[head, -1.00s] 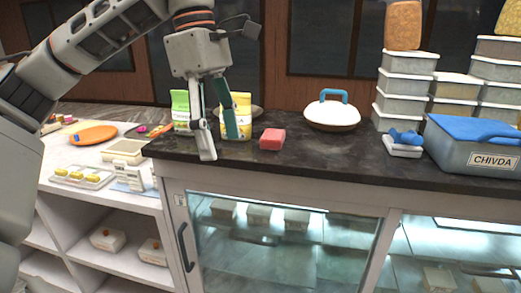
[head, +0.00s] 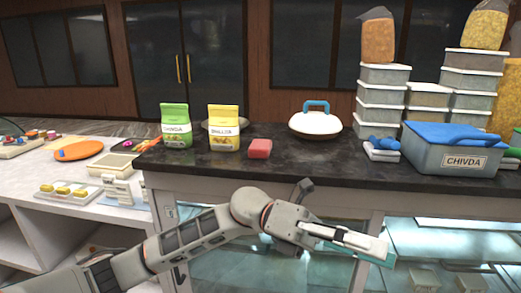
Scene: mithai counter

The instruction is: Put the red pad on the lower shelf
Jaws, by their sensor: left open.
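The red pad (head: 260,148) lies on the dark stone counter (head: 315,165), near its front edge and just right of the yellow-topped packet. My left gripper (head: 384,253) is open and empty. It is lower than the counter top, in front of the glass-fronted case, to the right of the pad and well apart from it. Its fingers point right. The open white shelving (head: 45,235) under the left counter shows only in part, and my left arm hides some of it. My right gripper is not in view.
Green (head: 175,125) and yellow (head: 223,128) packets stand left of the pad. A white lid with a blue handle (head: 315,124) is behind it to the right. A CHIVDA tub (head: 450,150) and stacked boxes (head: 382,95) fill the right. Bare counter lies right of the pad.

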